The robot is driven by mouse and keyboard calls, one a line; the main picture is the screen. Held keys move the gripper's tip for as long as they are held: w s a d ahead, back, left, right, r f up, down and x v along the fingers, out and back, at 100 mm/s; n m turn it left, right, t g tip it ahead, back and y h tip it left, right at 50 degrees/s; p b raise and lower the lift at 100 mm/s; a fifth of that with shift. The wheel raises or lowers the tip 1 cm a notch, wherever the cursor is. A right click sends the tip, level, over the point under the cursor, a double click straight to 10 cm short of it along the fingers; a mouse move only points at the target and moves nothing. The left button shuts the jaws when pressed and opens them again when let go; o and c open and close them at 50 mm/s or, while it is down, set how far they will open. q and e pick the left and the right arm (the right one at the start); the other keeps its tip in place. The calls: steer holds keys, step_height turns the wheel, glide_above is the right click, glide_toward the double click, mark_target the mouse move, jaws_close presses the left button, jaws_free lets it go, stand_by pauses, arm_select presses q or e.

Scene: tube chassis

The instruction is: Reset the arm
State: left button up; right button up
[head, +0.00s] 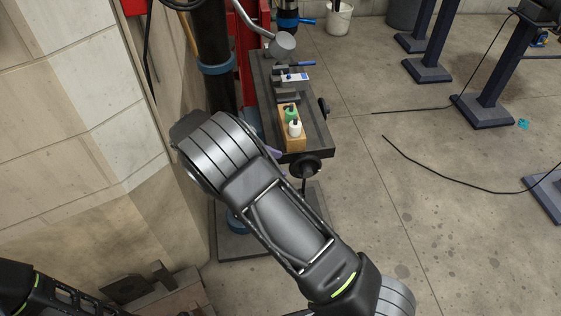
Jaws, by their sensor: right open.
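My right arm (290,223) comes in from the bottom right and reaches up and left to a large rounded joint (215,150) in front of the drill press. My right gripper is open, but it is largely hidden behind this arm and I cannot make out its fingertips clearly. I see nothing held in it. Part of my left arm (40,290), black with green stripes, shows in the bottom left corner. My left gripper cannot be made out there.
Close beyond my right arm stands a dark machine table (318,130) with a vise (290,80) and a wooden block (291,140) holding small green and white bottles. A stone wall (80,130) is at left. Cables (440,180) lie on the open floor at right.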

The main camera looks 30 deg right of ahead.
stand_by(0.4)
steer(key=s+a+f+m+y, duration=0.2)
steer(key=s+a+f+y, duration=0.2)
steer(key=s+f, duration=0.5)
steer(key=s+a+f+m+y, duration=0.3)
steer(key=s+f+y, duration=0.15)
steer(key=f, duration=0.85)
steer(key=s+a+f+m+t+y, duration=0.1)
steer(key=s+a+m+t+y, duration=0.3)
steer(key=s+a+m, duration=0.6)
steer(key=a+m+y, duration=0.1)
steer(key=a+y, duration=0.1)
steer(key=a, duration=0.2)
steer(key=shift+a, duration=0.15)
steer(key=shift+s+y, duration=0.15)
steer(key=shift+y, duration=0.1)
